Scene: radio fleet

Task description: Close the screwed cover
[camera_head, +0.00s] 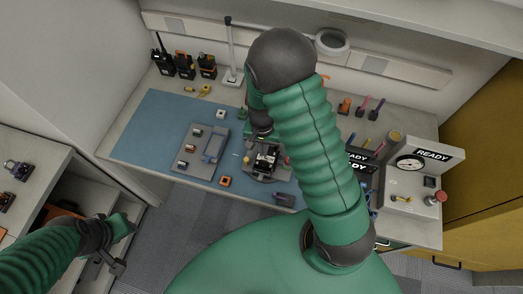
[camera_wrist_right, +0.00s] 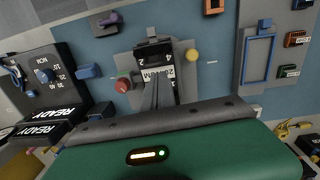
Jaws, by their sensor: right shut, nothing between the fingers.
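A black radio-like device (camera_head: 265,158) sits in a grey fixture (camera_head: 262,178) on the blue mat. In the right wrist view the device (camera_wrist_right: 153,56) shows a black top with digits and a white label, partly hidden by my fingers. I cannot make out which part is the screwed cover. My right gripper (camera_wrist_right: 157,100) is shut and empty, with its fingertips over the label; I cannot tell whether they touch. My left gripper (camera_head: 118,246) hangs at the lower left, away from the mat; its jaw gap is unclear.
A red button (camera_wrist_right: 123,85) and a yellow knob (camera_wrist_right: 192,55) flank the device. A grey tray (camera_head: 205,150) lies left of the fixture. A READY gauge box (camera_head: 428,165) stands at the right. Radios (camera_head: 185,66) line the back left. The mat's left part is mostly clear.

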